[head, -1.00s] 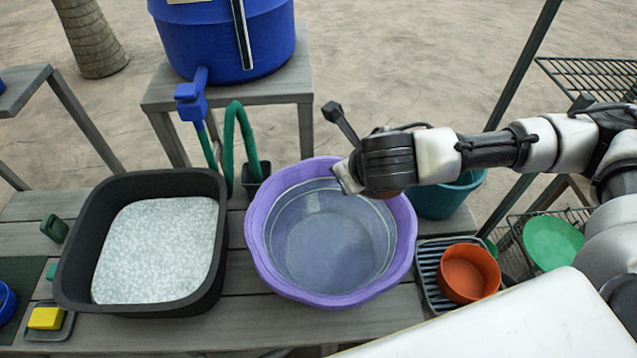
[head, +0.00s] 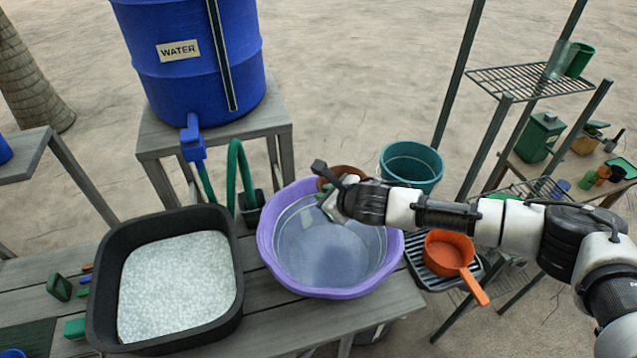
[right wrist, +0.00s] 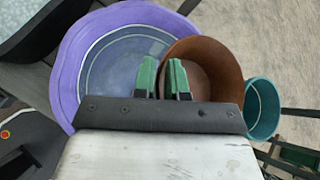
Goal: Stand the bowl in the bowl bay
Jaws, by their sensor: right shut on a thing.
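A brown bowl (head: 352,172) shows partly behind my right gripper (head: 328,203) at the back right rim of the purple basin. In the right wrist view the bowl (right wrist: 222,62) is tilted, its hollow partly facing the camera. The green fingertips of the right gripper (right wrist: 162,78) are shut on its left rim, over the basin's right side. I cannot pick out the bowl bay for certain; a wire rack (head: 530,84) on a dark stand is at the right, with a lower shelf partly hidden by my arm. My left gripper is out of view.
The purple basin (head: 268,245) of water stands on the wooden bench beside a black tub (head: 105,290) of foamy water. An orange pan (head: 440,257) sits on a ribbed drainer (head: 418,278). A teal bucket (head: 412,165) and a blue water barrel (head: 180,85) stand behind.

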